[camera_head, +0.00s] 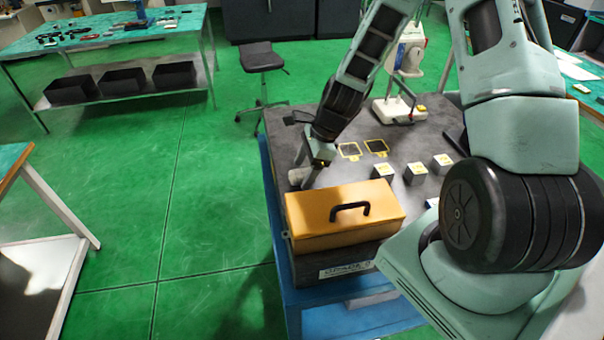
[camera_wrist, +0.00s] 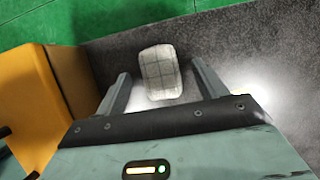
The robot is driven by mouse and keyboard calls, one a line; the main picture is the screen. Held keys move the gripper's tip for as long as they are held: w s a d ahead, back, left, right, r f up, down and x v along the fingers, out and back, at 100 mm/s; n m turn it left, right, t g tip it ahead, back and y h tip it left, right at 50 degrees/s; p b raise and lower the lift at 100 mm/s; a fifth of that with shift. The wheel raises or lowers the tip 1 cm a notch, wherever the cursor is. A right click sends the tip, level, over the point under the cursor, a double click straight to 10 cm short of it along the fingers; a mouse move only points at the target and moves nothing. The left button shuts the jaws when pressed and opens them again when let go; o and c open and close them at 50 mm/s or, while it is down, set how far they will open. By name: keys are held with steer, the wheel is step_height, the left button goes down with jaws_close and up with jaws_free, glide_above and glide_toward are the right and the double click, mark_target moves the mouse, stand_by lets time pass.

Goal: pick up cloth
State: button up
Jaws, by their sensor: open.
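The cloth (camera_wrist: 160,72) is a pale grey bundle with a checked pattern. In the wrist view it lies on the dark table top between the two fingers of my gripper (camera_wrist: 160,88), which is open. A gap shows between the cloth and each finger. In the head view the cloth (camera_head: 297,177) is a small pale shape near the table's left edge, partly hidden by my gripper (camera_head: 308,181), which points down at it. I cannot tell how far the fingertips are above the table top.
An orange toolbox (camera_head: 345,215) with a black handle stands close beside my gripper, nearer the camera. Several grey blocks (camera_head: 415,173) and yellow-marked squares (camera_head: 376,147) are on the dark table top (camera_head: 330,175). A white machine (camera_head: 398,108) stands at the back. A stool (camera_head: 262,60) is beyond.

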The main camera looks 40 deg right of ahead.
mark_target(304, 172)
steer(key=shift+a+f, duration=0.1)
steer(key=c, duration=1.1)
steer(key=shift+c, duration=0.2)
step_height(304, 172, up, 10)
steer(key=b, duration=0.1)
